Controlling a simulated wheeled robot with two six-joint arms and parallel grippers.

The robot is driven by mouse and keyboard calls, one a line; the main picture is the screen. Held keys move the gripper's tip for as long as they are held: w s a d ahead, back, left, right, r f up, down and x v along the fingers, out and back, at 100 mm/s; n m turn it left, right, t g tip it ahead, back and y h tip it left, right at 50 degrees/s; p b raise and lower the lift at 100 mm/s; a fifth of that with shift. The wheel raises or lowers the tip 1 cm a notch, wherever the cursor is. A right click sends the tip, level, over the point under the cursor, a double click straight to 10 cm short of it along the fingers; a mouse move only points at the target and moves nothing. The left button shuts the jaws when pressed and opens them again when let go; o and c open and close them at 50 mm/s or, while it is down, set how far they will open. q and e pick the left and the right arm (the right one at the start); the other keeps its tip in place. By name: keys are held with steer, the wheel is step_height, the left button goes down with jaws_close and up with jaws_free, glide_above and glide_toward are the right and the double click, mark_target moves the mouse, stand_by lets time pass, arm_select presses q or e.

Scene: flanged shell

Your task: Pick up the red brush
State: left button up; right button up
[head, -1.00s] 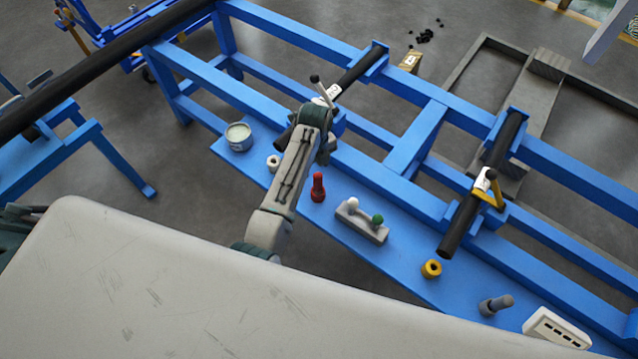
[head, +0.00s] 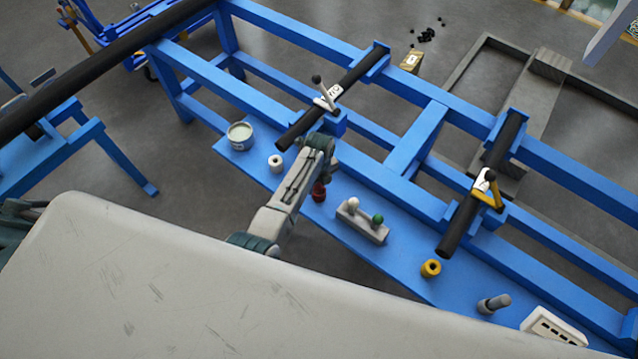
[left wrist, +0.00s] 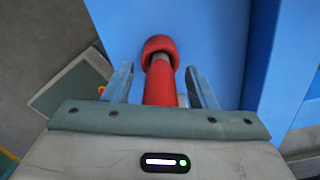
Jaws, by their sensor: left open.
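The red brush (head: 319,193) stands on the blue shelf (head: 345,188), partly hidden behind my left arm in the head view. In the left wrist view the red brush (left wrist: 160,88) lies between the two fingers of my left gripper (left wrist: 160,78). The fingers are open, with a gap visible on each side of the brush. In the head view my left gripper (head: 322,162) is over the brush, its fingers mostly hidden. My right gripper is not in view.
A grey block with a white and a green knob (head: 362,222) stands just right of the brush. A white roll (head: 276,163) and a tin (head: 240,136) stand to the left. A yellow ring (head: 431,268) lies farther right. A black pipe (head: 298,131) is close behind my gripper.

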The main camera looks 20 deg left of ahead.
arm_select(q)
steer(key=c, duration=1.1)
steer(key=shift+o, duration=0.2)
steer(key=shift+r, duration=0.1)
steer(key=shift+r+b, duration=0.45)
steer(key=shift+r, duration=4.5)
